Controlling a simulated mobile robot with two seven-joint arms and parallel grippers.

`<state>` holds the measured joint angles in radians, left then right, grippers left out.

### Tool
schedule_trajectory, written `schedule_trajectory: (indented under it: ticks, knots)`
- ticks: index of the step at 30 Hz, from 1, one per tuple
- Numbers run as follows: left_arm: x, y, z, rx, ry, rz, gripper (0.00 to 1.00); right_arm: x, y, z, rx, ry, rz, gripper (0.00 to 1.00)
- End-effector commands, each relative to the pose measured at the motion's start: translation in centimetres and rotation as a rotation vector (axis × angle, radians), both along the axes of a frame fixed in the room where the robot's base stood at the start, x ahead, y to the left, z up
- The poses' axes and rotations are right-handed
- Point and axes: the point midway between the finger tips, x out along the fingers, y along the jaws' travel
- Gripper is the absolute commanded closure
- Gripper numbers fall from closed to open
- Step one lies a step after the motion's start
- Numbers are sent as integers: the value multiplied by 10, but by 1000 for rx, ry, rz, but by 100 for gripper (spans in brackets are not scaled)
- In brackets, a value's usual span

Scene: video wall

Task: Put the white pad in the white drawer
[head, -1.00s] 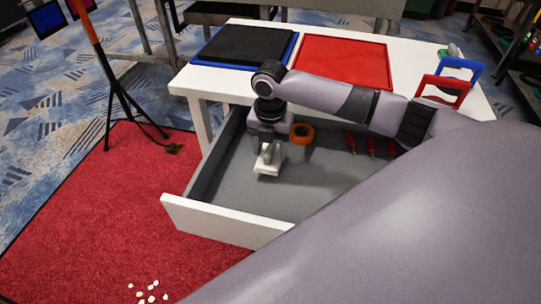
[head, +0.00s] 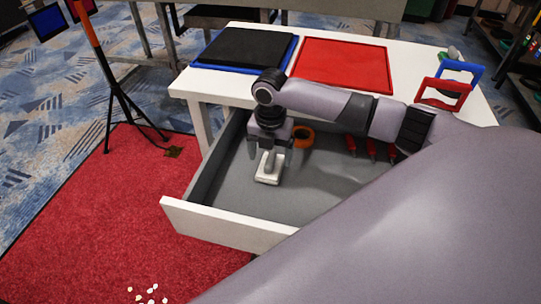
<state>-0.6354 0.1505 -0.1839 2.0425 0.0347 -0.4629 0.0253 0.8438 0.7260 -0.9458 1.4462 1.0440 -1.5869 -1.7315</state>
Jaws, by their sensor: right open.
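The white pad (head: 267,178) is inside the open white drawer (head: 224,221), on its grey floor near the left side. It looks like a flat white block with a narrower raised part on top. My right gripper (head: 268,155) is just above the pad, pointing down, with its fingers apart on either side of the raised part. I cannot tell whether a finger still touches it. My left gripper is not in view.
An orange roll (head: 303,137) and several red tools (head: 370,149) lie further back in the drawer. The white table (head: 212,83) above holds a black pad (head: 245,46), a red tray (head: 342,63) and red and blue handled items (head: 444,92). A tripod stand (head: 111,85) is at left.

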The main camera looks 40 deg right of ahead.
Motion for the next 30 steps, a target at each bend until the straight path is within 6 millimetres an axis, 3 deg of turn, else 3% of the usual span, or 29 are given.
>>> schedule_trajectory:
  ticks: [6,13,18,30]
  knots:
    - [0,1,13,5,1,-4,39,1,0,52,1,-6,1,16]
    - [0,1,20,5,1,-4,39,1,0,91,1,-3,-1,16]
    - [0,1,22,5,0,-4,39,1,0,103,1,-1,-1,16]
    - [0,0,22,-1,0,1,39,0,0,104,1,-1,-1,16]
